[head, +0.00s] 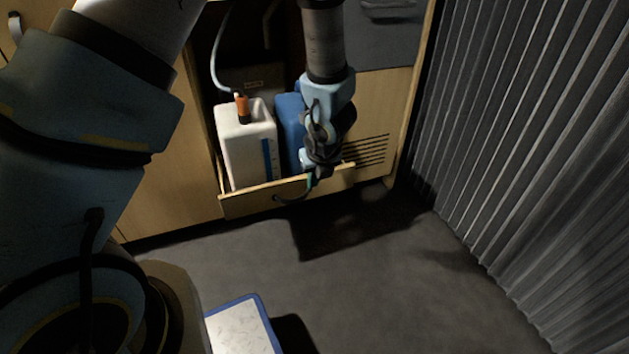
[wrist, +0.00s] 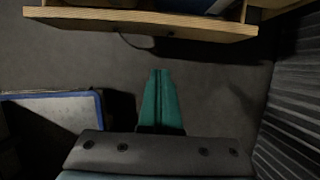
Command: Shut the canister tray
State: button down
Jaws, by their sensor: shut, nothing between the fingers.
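The canister tray (head: 245,205) is a low wooden pull-out at the bottom of the cabinet, standing out from it. It holds a white canister (head: 247,150) with an orange and black cap at left and a blue canister (head: 290,130) at right, partly hidden by my arm. In the wrist view the tray's front board (wrist: 150,25) crosses the top, with a dark looped handle below it. My gripper (wrist: 160,72) has green fingers, shut and empty, pointing toward the tray front with floor visible between. In the head view its tip (head: 313,180) shows by the tray's front edge; contact cannot be told.
A dark ribbed curtain (head: 530,150) hangs at the right. A blue-edged pale panel (head: 240,325) lies low at the front, also seen in the wrist view (wrist: 60,108). A hose (head: 217,55) runs to the white canister. Grey floor (head: 370,270) before the tray is clear.

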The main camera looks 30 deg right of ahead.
jog(key=w+f, duration=0.1)
jog(key=w, duration=0.1)
jog(key=w+f, duration=0.4)
jog(key=shift+w+d, duration=0.1)
jog(key=shift+d, duration=0.25)
